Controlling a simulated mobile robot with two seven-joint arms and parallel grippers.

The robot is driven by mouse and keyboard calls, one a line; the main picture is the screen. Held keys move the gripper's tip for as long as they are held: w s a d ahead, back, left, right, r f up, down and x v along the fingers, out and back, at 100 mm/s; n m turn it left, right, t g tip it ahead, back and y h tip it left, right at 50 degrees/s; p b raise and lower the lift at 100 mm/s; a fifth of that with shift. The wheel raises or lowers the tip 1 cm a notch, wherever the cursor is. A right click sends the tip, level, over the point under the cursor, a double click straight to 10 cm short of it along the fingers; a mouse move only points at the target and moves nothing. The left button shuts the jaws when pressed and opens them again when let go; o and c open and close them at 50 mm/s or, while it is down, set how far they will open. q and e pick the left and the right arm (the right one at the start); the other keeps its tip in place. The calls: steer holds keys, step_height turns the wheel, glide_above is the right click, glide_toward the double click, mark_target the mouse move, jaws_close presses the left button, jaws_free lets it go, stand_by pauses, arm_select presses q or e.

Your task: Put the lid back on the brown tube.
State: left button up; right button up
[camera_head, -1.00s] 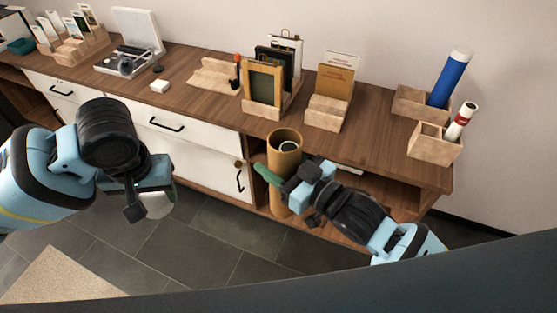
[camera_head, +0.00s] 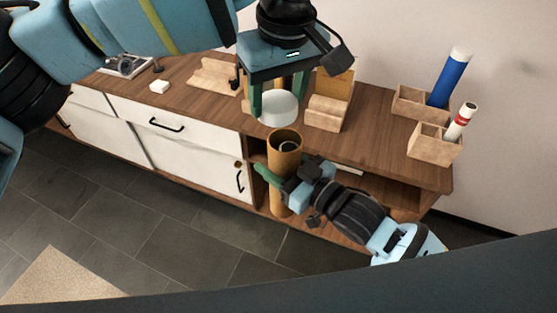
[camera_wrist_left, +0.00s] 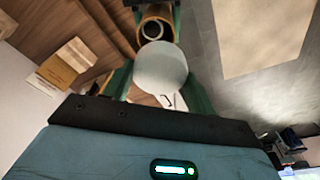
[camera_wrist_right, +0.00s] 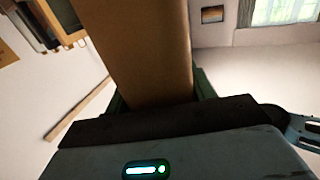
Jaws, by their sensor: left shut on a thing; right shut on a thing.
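The brown tube (camera_head: 284,150) stands upright in front of the cabinet, its top open, with a pale ring-like rim of something visible inside. My right gripper (camera_head: 274,180) is shut on the tube's side; the tube (camera_wrist_right: 150,50) fills the middle of the right wrist view. My left gripper (camera_head: 280,100) is shut on the white round lid (camera_head: 279,109) and holds it above the tube's mouth, apart from it. In the left wrist view the lid (camera_wrist_left: 160,67) sits between the fingers, with the tube's open mouth (camera_wrist_left: 155,28) just beyond it.
The wooden cabinet top (camera_head: 375,120) lies behind the tube. On it stand a wooden holder (camera_head: 326,112) with a card, two wooden boxes (camera_head: 434,143) with a blue roll (camera_head: 450,80) and a white roll (camera_head: 461,121), and a small white block (camera_head: 159,87).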

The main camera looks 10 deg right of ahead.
mark_target(287, 104)
arm_select(q)
steer(key=shift+s+d+r, duration=0.15)
steer(key=shift+d+r, duration=0.4)
steer(key=shift+d, duration=0.1)
steer(key=shift+f, duration=0.2)
steer(key=shift+f, duration=1.85)
steer(key=shift+f, duration=0.8)
steer(key=shift+f, duration=0.65)
steer(key=o, duration=1)
